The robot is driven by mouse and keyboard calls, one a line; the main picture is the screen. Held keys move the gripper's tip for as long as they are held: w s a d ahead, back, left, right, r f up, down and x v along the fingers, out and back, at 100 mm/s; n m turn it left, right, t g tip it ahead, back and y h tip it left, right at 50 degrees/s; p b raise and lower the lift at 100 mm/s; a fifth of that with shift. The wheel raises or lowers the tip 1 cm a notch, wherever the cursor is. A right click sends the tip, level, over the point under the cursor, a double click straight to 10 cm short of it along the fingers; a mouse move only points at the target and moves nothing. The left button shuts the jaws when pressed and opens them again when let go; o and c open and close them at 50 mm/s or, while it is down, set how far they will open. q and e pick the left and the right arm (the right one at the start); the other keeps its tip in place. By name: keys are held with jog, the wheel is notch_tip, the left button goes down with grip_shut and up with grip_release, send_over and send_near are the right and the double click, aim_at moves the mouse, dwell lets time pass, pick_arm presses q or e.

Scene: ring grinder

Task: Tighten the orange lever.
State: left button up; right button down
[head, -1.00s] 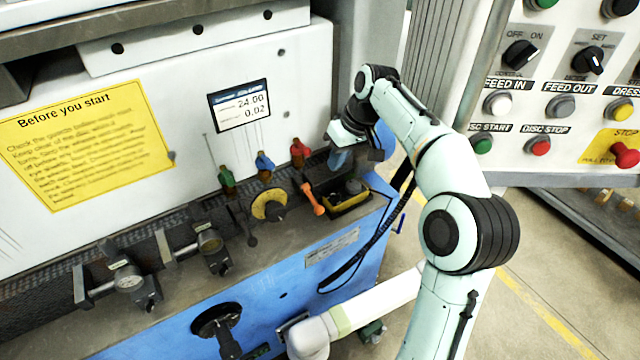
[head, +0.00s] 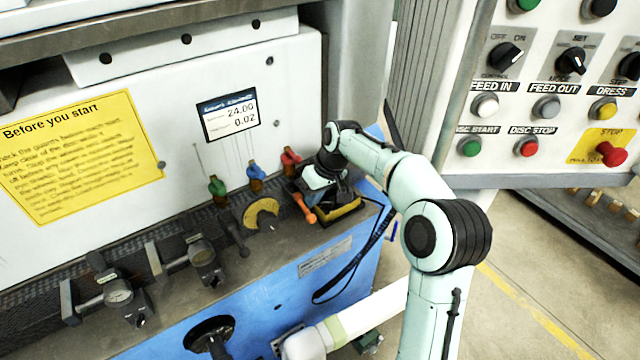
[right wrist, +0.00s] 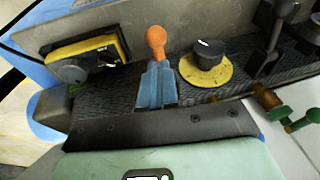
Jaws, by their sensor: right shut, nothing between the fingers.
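The orange lever (head: 304,208) sticks out from the machine ledge in the head view, with a round knob at its outer end. My right gripper (right wrist: 158,66) has blue fingers that are shut and empty. In the head view my right gripper (head: 319,183) is low over the ledge, close behind the lever knob. Whether the fingers touch the lever cannot be told.
A yellow dial (head: 261,214) sits left of the lever. Green (head: 217,187), blue (head: 256,170) and red (head: 290,157) handles stand behind it. A black and yellow box (right wrist: 88,60) lies close to the gripper. A button panel (head: 550,100) is at the right.

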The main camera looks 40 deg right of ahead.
aim_at(304, 208)
jog(key=shift+x, duration=1.45)
